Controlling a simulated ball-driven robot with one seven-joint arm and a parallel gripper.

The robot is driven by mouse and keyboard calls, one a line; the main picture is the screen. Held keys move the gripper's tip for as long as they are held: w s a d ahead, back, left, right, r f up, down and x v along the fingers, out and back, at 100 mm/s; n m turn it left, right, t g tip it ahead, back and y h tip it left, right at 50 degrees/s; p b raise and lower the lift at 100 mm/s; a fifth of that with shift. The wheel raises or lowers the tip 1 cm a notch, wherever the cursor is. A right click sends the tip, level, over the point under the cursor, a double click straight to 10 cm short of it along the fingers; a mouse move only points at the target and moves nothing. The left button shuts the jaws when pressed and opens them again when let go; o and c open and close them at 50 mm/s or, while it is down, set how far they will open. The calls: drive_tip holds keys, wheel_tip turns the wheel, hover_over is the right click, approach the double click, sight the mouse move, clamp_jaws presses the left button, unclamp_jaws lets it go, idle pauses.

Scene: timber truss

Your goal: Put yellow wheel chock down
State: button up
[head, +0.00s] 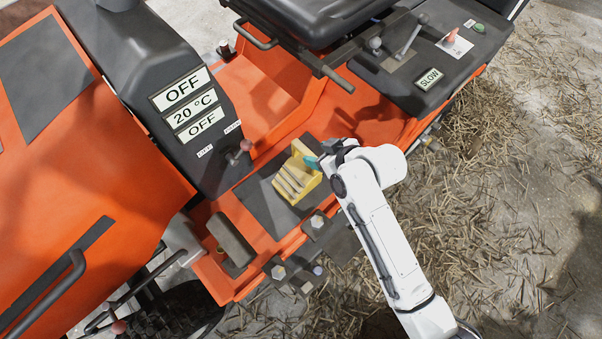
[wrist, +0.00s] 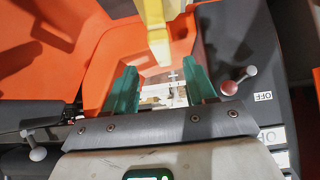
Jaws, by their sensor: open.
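The yellow wheel chock (head: 291,184), with a ridged sloping face and an upright part at its back, sits on the dark mat (head: 255,205) of the orange tractor's footplate. My gripper (head: 314,162) is at the chock's upper right side, by the upright part. In the wrist view, the teal fingers of my gripper (wrist: 161,80) are spread apart. The yellow chock (wrist: 157,32) shows beyond them at the top, partly cut off by the frame. I cannot tell whether a finger touches it.
A dark console with display labels (head: 190,108) and a small red-knobbed lever (head: 245,146) stands left of the chock. A pedal (head: 231,240) is at lower left. The seat (head: 310,20) and a side panel with levers (head: 420,55) lie above. Straw covers the floor at right.

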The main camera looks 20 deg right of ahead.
sight(306, 151)
drive_tip(key=shift+w+a+f, duration=0.3)
drive_tip(key=shift+a+f, duration=0.3)
drive_tip(key=shift+f, duration=0.05)
drive_tip(key=shift+w+d+b+x, duration=0.15)
drive_tip(key=shift+b+x, duration=0.25)
drive_tip(key=shift+x, duration=0.95)
drive_tip(key=shift+w+d+b+x, duration=0.1)
drive_tip(key=shift+b+x, duration=0.3)
drive_tip(key=shift+x, duration=0.9)
drive_tip(key=shift+r, duration=0.15)
drive_tip(key=shift+c, duration=0.2)
clamp_jaws()
drive_tip(key=shift+r, duration=0.1)
